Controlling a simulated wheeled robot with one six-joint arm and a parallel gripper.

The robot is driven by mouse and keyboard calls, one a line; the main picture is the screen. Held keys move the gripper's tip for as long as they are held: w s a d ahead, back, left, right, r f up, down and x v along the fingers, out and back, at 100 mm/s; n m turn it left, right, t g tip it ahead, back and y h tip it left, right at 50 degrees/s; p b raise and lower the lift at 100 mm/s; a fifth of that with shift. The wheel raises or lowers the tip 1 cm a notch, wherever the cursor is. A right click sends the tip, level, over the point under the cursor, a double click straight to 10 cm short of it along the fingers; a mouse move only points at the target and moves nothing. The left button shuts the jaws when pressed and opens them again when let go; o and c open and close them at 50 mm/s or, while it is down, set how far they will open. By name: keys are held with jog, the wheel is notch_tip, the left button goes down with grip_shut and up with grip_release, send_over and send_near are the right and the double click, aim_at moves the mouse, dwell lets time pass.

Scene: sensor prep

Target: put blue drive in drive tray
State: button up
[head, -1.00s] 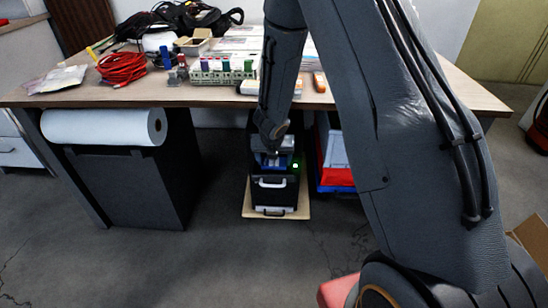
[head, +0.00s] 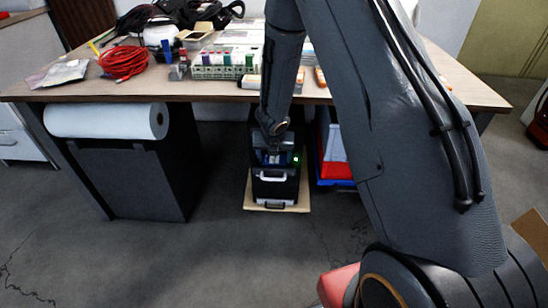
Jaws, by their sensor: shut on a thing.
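My arm reaches down past the table's front edge to a black drive unit on the floor. My gripper (head: 275,150) is at the top front of this unit, small and dark in the picture. It is shut on a small blue thing (head: 268,157), which looks like the blue drive; its outline is mostly hidden. The black unit (head: 290,189) has pale handles on its front and a green light near its upper right. I cannot tell which part is the drive tray, or whether the drive is inside it or just in front.
The unit stands on a pale board (head: 300,206) under the table (head: 215,97). Red and blue bins (head: 337,170) stand close on its right. A black cabinet with a white roll (head: 105,121) is on the left. Open floor lies in front.

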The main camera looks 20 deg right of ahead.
jog(key=o, duration=0.8)
jog(key=shift+o, duration=0.2)
